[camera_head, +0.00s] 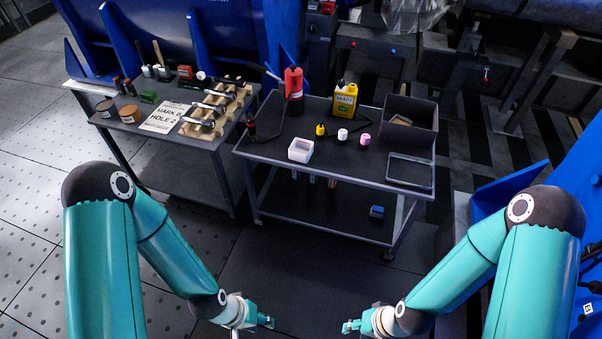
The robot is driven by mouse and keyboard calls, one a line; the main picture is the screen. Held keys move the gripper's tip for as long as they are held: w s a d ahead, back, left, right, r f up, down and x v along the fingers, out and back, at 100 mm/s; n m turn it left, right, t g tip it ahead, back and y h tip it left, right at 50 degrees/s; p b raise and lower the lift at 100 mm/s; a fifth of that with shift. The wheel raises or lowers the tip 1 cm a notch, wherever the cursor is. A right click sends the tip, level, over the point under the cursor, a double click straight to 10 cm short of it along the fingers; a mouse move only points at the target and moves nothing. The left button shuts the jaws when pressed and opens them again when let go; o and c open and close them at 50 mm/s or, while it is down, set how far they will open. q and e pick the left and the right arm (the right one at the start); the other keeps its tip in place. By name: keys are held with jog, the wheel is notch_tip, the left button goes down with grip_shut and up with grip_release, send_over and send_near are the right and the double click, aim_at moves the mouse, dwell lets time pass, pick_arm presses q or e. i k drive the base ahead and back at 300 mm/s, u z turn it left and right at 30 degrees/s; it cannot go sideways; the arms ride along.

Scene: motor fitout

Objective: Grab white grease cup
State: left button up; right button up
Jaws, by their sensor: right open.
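A small white cup (342,136), which looks like the white grease cup, stands on the dark top of the cart in the middle. A yellow cup (320,130) stands to its left and a pink-and-white cup (365,140) to its right, both apart from it. My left gripper (266,321) and my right gripper (348,326) are low in the picture, in front of the cart and well away from the cups. The right one is open and nothing shows in it. The left one's fingers are too small to read.
The cart (270,146) also bears a white box (300,149), a red canister (293,84), a yellow jug (345,97), a dark bin (409,113) and a flat tray (409,171). A tool table (187,138) stands left. The cart's front middle is clear.

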aim_at(301, 149)
jog(key=k, duration=0.55)
jog(key=u, duration=0.6)
jog(key=i, duration=0.85)
jog(key=u, duration=0.8)
jog(key=i, duration=0.95)
jog(key=z, duration=0.6)
jog(key=i, duration=0.75)
jog(key=z, duration=0.65)
jog(key=k, duration=0.8)
jog(key=z, duration=0.25)
jog(key=i, duration=0.7)
jog(key=u, duration=0.05)
